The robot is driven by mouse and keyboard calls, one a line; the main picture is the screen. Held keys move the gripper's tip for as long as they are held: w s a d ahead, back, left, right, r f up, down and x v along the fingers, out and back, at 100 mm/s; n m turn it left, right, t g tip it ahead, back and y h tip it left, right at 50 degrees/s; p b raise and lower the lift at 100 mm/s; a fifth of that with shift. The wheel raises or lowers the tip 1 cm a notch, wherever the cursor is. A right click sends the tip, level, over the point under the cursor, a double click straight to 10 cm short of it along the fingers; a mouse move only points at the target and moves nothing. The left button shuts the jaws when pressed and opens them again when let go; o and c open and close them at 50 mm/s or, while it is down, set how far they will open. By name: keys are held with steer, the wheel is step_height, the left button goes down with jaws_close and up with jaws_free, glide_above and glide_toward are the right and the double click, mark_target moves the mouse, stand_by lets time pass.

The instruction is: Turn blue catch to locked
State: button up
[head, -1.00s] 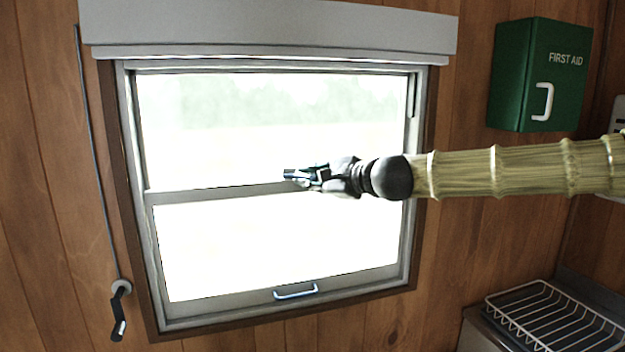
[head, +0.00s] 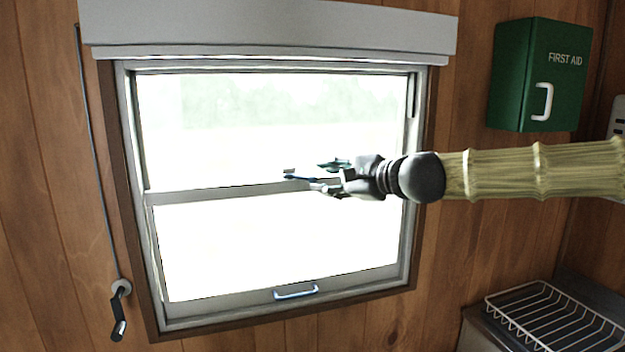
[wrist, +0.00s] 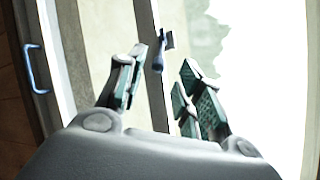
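The blue catch (head: 298,177) sits on the middle rail (head: 220,193) of the window, where the two sashes meet. It has a small pale piece at its left, and its blue lever lies roughly along the rail. The catch also shows in the wrist view (wrist: 158,56), just beyond the fingertips and between their lines. My gripper (head: 322,176) is open and empty, just right of the catch in the head view. Its green-padded fingers stand apart in the wrist view (wrist: 157,78), with no contact with the catch visible. Any lock marking is too small to see.
A blue pull handle (head: 296,292) is on the bottom sash rail. A blind box (head: 270,28) runs above the window, and a crank (head: 118,310) hangs at lower left. A green first aid box (head: 540,75) and a wire rack (head: 550,315) are at right.

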steer(key=v, duration=0.6)
steer(key=shift+d, duration=0.1)
stand_by(0.3)
